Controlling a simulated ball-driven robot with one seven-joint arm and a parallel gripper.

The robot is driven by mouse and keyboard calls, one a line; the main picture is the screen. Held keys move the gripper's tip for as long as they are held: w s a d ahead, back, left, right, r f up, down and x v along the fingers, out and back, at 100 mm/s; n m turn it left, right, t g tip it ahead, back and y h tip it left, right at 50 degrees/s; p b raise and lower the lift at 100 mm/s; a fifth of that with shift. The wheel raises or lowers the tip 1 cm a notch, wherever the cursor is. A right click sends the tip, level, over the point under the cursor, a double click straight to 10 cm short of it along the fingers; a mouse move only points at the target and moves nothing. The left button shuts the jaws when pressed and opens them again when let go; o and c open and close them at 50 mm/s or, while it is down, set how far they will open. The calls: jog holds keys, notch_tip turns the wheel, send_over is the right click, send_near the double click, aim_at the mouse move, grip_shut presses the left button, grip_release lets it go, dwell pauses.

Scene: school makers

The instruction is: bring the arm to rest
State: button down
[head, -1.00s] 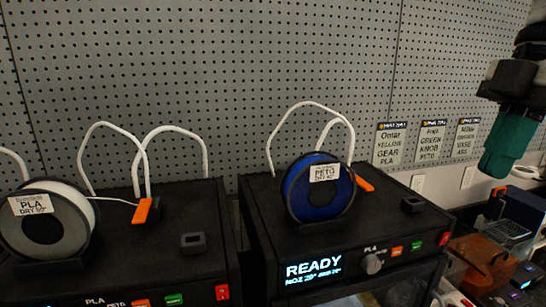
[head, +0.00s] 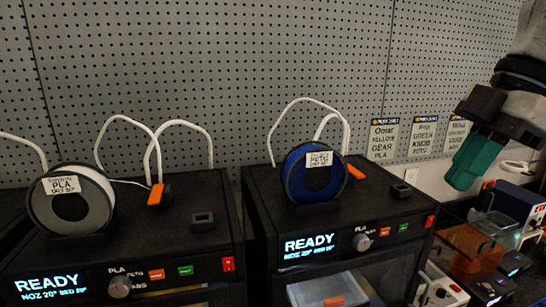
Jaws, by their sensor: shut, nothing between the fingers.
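My gripper (head: 462,178) is at the upper right of the head view, with green fingers pointing down and to the left. The fingers are together with nothing between them. It hangs in the air, right of the right printer (head: 384,204) and apart from it, in front of the pegboard wall.
The right printer carries a blue spool (head: 299,185) and reads READY. The left printer (head: 212,243) carries a grey and white spool (head: 92,220) and also reads READY. White tubes arch above both. Paper cards (head: 383,140) hang behind my gripper. The right-hand bench holds several items, including an orange-brown translucent box (head: 474,240).

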jog(key=w+a+f+m+t+y, duration=0.2)
jog(key=w+a+f+m, duration=0.1)
jog(key=f, duration=0.5)
jog(key=w+a+f+m+t+y, duration=0.1)
jog(key=w+a+f+m+y, duration=0.2)
jog(key=f, duration=0.5)
jog(key=s+a+f+m+t+h, duration=0.1)
jog(key=s+f+m, duration=0.15)
jog(key=f, duration=0.65)
jog(key=s+a+f+m+h, duration=0.1)
jog(key=s+f+m, duration=0.15)
jog(key=f, duration=0.55)
jog(key=s+d+f+m+h, duration=0.25)
jog(key=s+f+m, duration=0.25)
jog(key=s+f, duration=0.8)
jog(key=s+d+f+m+g+h, duration=0.1)
jog(key=s+d+f, duration=0.3)
jog(key=s, duration=0.4)
jog(key=s+d+f+m+g+h, duration=0.2)
jog(key=s+d+f+h, duration=0.1)
jog(key=s, duration=0.5)
jog(key=shift+s+d+f+g+h+b, duration=0.2)
jog(key=shift+d+f+g+h+b, duration=0.15)
jog(key=shift+d+f+b, duration=0.1)
jog(key=shift+a, duration=0.1)
